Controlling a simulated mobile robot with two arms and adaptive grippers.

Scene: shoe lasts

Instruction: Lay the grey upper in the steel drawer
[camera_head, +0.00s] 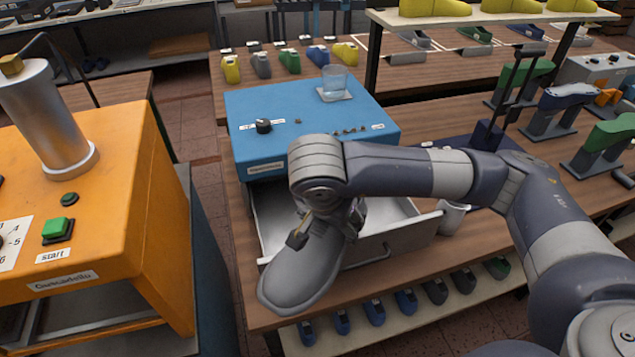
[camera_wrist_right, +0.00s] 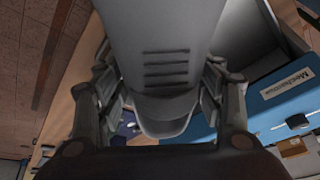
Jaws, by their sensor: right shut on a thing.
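The grey upper (camera_head: 303,272) hangs toe-down from my right gripper (camera_head: 332,218), at the front left corner of the steel drawer. In the right wrist view the two fingers of my right gripper (camera_wrist_right: 162,80) close on both sides of the upper (camera_wrist_right: 165,35). The steel drawer (camera_head: 412,238) is pulled out of the blue machine and open at the top. The part of its inside that shows is empty; my arm and the upper hide the rest. The upper's toe reaches out past the drawer's front left. My left gripper is not in view.
The blue machine (camera_head: 245,112) stands behind the drawer with a glass (camera_head: 334,80) on top. A light cup (camera_head: 453,216) stands right of the drawer. An orange machine (camera_head: 110,190) is at left. Several small coloured shoe forms stand behind and on a lower shelf.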

